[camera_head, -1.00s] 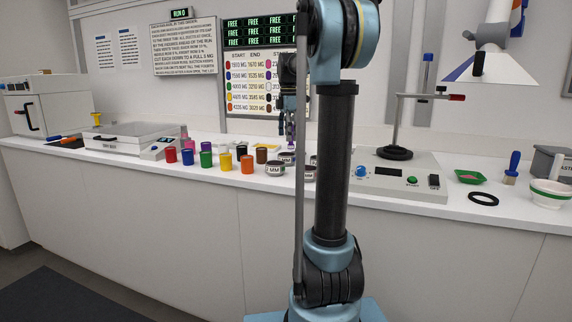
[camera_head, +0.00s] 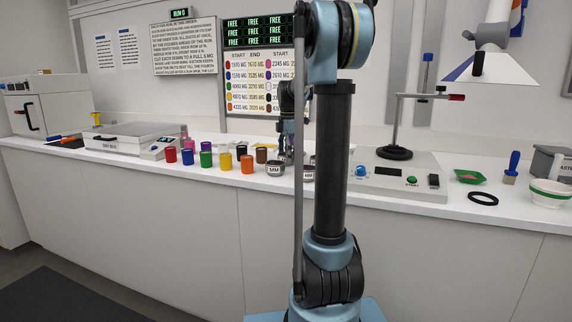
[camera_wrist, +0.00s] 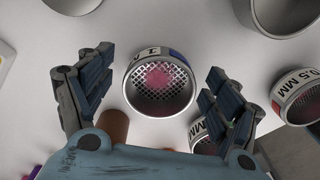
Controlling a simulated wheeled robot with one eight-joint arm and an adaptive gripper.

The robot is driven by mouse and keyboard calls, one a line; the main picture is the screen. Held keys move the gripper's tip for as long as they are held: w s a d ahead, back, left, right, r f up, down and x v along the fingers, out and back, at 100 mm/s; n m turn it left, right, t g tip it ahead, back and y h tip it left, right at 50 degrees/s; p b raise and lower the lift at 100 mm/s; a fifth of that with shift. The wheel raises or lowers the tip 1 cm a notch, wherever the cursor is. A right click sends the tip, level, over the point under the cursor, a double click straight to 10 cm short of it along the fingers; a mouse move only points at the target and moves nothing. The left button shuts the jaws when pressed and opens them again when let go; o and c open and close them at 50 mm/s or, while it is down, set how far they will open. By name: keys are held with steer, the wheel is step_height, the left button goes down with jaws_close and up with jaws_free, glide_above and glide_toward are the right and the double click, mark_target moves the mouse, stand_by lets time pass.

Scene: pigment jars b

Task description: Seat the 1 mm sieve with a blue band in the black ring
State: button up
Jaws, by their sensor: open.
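The sieve with a blue band (camera_wrist: 160,85) stands on the counter in the middle of the wrist view. Its label shows a "1", with the blue patch beside it, and its mesh looks pinkish in the middle. My gripper (camera_wrist: 159,75) is open, with one finger on each side of this sieve and visible gaps between. In the head view my gripper (camera_head: 288,150) hangs low over the counter behind the jars, partly hidden by my arm. The black ring (camera_head: 483,205) lies flat and empty on the counter at the right.
A 0.5 MM sieve (camera_wrist: 298,98) and another sieve (camera_wrist: 203,138) stand to the right in the wrist view. A brown jar (camera_wrist: 114,125) is near my left finger. Coloured jars (camera_head: 226,161) line the counter. A device with a stand (camera_head: 400,180) lies between my arm and the ring.

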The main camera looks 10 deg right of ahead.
steer(key=c, duration=1.2)
steer(key=shift+r, duration=0.1)
